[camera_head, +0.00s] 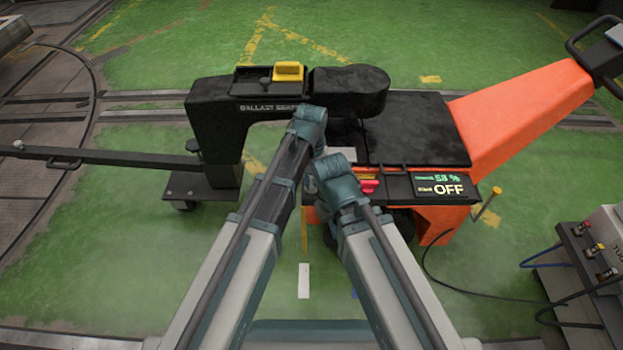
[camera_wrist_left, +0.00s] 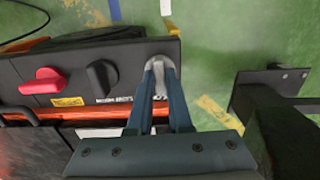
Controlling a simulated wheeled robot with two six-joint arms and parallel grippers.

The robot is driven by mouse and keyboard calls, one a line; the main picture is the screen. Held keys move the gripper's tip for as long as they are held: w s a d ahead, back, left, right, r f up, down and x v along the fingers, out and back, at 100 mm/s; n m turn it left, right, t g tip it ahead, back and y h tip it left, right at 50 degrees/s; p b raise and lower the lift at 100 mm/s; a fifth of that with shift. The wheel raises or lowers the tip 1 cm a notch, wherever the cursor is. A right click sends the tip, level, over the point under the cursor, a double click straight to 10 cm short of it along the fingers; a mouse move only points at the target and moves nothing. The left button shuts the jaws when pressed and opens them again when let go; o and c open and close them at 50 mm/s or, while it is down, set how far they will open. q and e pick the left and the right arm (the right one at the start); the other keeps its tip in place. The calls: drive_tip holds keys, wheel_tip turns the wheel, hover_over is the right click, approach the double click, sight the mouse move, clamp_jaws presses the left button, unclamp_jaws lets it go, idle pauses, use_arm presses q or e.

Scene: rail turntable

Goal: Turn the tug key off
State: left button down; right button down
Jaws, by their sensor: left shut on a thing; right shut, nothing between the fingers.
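The tug (camera_head: 420,130) has an orange body, a black deck and a black control panel (camera_wrist_left: 30,85). My left gripper (camera_wrist_left: 160,68) shows in the left wrist view, shut on the silver-grey key (camera_wrist_left: 160,62) at the panel's end. The fingers hide part of the key, so its exact angle is hard to read. A black knob (camera_wrist_left: 101,77) and a red handle (camera_wrist_left: 41,82) sit beside it on the panel. In the head view, my arms hide the key and both sets of fingertips. The tug's display (camera_head: 440,185) reads 58 % and OFF.
A black ballast frame (camera_head: 215,120) with a yellow block (camera_head: 289,71) stands left of the tug. A black bar (camera_head: 100,157) runs left from it. A grey box (camera_head: 600,245) with cables stands at the right. Green floor in front is mostly clear.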

sight(311, 182)
use_arm(q)
drive_tip(key=c, duration=0.8)
unclamp_jaws()
drive_tip(key=shift+c, duration=0.2)
drive_tip(key=shift+r, duration=0.1)
wheel_tip(311, 182, up, 14)
drive_tip(key=p, duration=1.4)
drive_tip(key=shift+s+f, duration=0.1)
drive_tip(key=shift+f, duration=0.15)
drive_tip(key=s+a+m+y, duration=0.1)
drive_tip(key=s+a+m, duration=0.15)
drive_tip(key=s, duration=0.55)
drive_tip(key=s+a+m, duration=0.2)
drive_tip(key=s+a, duration=0.2)
drive_tip(key=s, duration=0.5)
wheel_tip(311, 182, up, 29)
drive_tip(key=p, duration=2.8)
drive_tip(key=shift+w+d+p, duration=0.25)
drive_tip(key=shift+d+p, duration=0.05)
drive_tip(key=shift+d, duration=0.1)
